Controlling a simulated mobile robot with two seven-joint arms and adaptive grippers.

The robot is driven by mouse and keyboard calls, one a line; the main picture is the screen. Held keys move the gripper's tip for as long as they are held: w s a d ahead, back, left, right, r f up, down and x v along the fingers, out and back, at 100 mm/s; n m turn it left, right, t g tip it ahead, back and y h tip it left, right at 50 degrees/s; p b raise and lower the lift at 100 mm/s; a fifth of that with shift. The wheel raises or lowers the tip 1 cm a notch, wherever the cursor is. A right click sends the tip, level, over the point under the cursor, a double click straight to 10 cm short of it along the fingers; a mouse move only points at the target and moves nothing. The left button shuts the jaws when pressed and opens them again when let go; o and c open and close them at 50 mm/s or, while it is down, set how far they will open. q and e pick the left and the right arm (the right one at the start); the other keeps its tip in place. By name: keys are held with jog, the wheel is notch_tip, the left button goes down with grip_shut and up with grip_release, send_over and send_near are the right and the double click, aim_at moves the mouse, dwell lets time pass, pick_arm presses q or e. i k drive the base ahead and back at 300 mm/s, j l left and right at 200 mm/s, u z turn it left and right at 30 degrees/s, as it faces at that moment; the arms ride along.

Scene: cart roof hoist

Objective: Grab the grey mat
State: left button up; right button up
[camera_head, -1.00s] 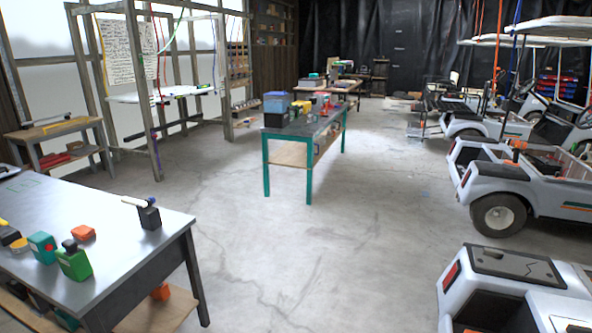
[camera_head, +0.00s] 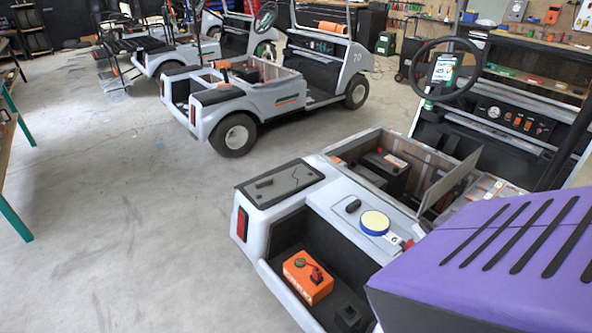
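No loose grey mat can be made out for sure. A flat dark grey panel (camera_head: 280,184) with a raised handle-like piece lies on the rear left corner of the nearest white cart (camera_head: 337,188). I cannot tell whether it is a mat or part of the cart; the cart behind has a similar dark panel (camera_head: 217,95). Neither of my grippers shows in the head view.
An orange box (camera_head: 307,279) sits in the cart's open rear bay. A purple slotted cover (camera_head: 500,262) blocks the lower right. A teal-legged table (camera_head: 14,218) stands at left. The concrete floor between is clear.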

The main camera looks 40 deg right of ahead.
aim_at(264, 191)
jog(key=i+z, duration=0.3)
jog(key=i, duration=0.15)
jog(key=i+j+z, duration=0.3)
jog(key=i, duration=0.15)
jog(key=i+j+z, duration=0.15)
jog(key=i+z, duration=0.15)
jog(key=i, duration=0.15)
jog(key=i+j+z, duration=0.15)
jog(key=z, duration=0.25)
jog(key=i+j+z, duration=0.25)
jog(key=z, duration=0.15)
jog(key=i+j+z, duration=0.2)
jog(key=z, duration=0.2)
jog(key=i+j+z, duration=0.15)
jog(key=j+z, duration=0.15)
jog(key=i+j+z, duration=0.15)
jog(key=j+z, duration=0.5)
jog(key=i, duration=0.05)
